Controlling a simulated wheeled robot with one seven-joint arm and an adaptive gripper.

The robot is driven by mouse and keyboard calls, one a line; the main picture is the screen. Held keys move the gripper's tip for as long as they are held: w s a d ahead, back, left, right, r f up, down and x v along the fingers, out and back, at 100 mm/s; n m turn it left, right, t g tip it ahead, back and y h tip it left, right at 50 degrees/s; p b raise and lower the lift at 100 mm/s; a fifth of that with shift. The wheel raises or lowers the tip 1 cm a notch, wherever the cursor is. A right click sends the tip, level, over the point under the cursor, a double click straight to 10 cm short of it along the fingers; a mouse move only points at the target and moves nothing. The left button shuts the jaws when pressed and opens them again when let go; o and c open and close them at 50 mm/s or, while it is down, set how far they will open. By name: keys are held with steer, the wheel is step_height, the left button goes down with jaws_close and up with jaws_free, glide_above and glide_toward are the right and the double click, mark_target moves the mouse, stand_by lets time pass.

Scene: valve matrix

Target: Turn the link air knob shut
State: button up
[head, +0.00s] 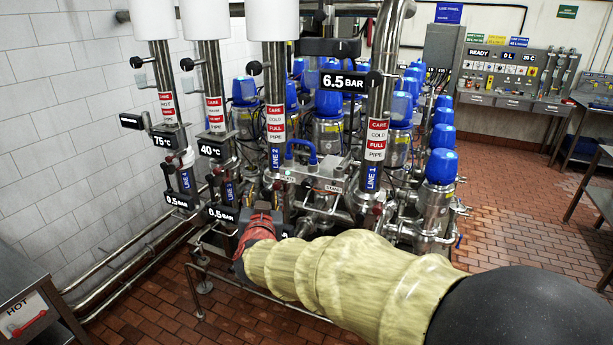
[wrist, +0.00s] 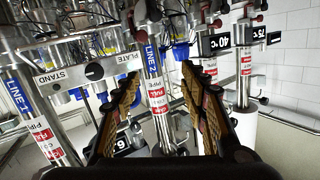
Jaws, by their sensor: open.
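In the wrist view, a pale plate (wrist: 88,72) marked STAND and PLATE carries a round black knob (wrist: 94,72). I cannot read a "link air" label, so I cannot tell if this is the named knob. In the head view, a steel block (head: 322,181) with a similar marking sits between the LINE 2 and LINE 1 pipes; its knob is too small to make out. My gripper (wrist: 160,78) is open and empty, its two fingers apart, with the LINE 2 pipe (wrist: 153,62) showing between them. The black knob is left of the fingers, not touched.
The LINE 1 pipe (head: 376,140) and blue-capped valves (head: 441,167) crowd the frame beyond my yellow-sleeved arm. A low rail (head: 250,286) runs in front. A steel table (head: 30,305) marked HOT stands at lower left. The brick floor (head: 508,228) at right is clear.

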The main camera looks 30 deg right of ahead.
mark_target(305, 185)
steer(key=d+m+g+h, duration=0.1)
steer(key=d+h, duration=0.1)
steer(key=d, duration=0.2)
steer(key=w+d+f+m+g+h+p, duration=0.1)
steer(key=d+h, duration=0.2)
steer(key=d, duration=0.2)
steer(key=w+d+m+g+h, duration=0.1)
steer(key=d+m+g+h, duration=0.1)
steer(key=d, duration=0.2)
steer(key=shift+w+d+f+h, duration=0.25)
steer(key=shift+d+f+h, duration=0.05)
steer(key=shift+f+h, duration=0.1)
steer(key=shift+c, duration=0.2)
jaws_close()
